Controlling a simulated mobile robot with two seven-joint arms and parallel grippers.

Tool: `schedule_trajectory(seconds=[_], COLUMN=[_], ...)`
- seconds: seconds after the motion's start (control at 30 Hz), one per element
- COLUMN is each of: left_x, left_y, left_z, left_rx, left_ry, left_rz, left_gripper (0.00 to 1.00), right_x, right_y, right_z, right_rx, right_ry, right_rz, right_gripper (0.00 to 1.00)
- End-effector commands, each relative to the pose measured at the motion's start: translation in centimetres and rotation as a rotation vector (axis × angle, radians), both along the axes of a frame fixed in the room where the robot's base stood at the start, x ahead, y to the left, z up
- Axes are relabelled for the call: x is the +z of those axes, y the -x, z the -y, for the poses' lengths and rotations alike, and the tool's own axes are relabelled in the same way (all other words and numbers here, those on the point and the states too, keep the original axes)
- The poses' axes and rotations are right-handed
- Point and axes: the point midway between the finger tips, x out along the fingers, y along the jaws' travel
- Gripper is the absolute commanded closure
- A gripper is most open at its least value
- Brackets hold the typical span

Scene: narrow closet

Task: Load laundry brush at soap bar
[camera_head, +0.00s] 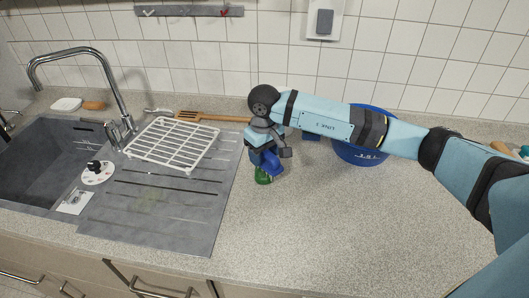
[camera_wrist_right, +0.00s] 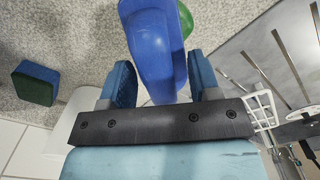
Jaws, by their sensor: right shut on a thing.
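My right gripper (camera_head: 264,147) points down over the counter, just right of the grey drainboard. It is shut on a blue, rounded thing (camera_head: 271,165), which I take to be the laundry brush. In the right wrist view the blue brush (camera_wrist_right: 152,45) stands between the two fingers (camera_wrist_right: 160,82). A green part (camera_head: 263,177) shows below the blue; I cannot tell whether it belongs to the brush. A pale bar (camera_head: 66,104), possibly the soap bar, lies behind the sink at the far left, beside a brown thing (camera_head: 94,105). My left gripper is not in view.
A blue basin (camera_head: 362,152) stands behind my right arm. A blue-green block (camera_wrist_right: 36,83) lies on the counter near the wall. A white rack (camera_head: 172,142) covers part of the drainboard (camera_head: 150,225); a wooden utensil (camera_head: 215,117) lies behind it. The front right counter is clear.

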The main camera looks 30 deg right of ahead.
Motion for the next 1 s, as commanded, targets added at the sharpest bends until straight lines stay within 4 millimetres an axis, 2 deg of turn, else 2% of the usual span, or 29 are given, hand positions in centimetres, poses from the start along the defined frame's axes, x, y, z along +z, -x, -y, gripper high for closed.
schedule_trajectory(seconds=[0.8, 1.0], left_x=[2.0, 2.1], left_y=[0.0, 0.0], left_z=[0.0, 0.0], left_rx=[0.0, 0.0], left_ry=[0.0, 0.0], left_rz=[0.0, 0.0], left_gripper=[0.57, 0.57], right_x=[6.4, 7.0], right_y=[0.0, 0.0], right_z=[0.0, 0.0], right_rx=[0.0, 0.0], right_ry=[0.001, 0.0], right_rz=[0.002, 0.001], right_gripper=[0.62, 0.62])
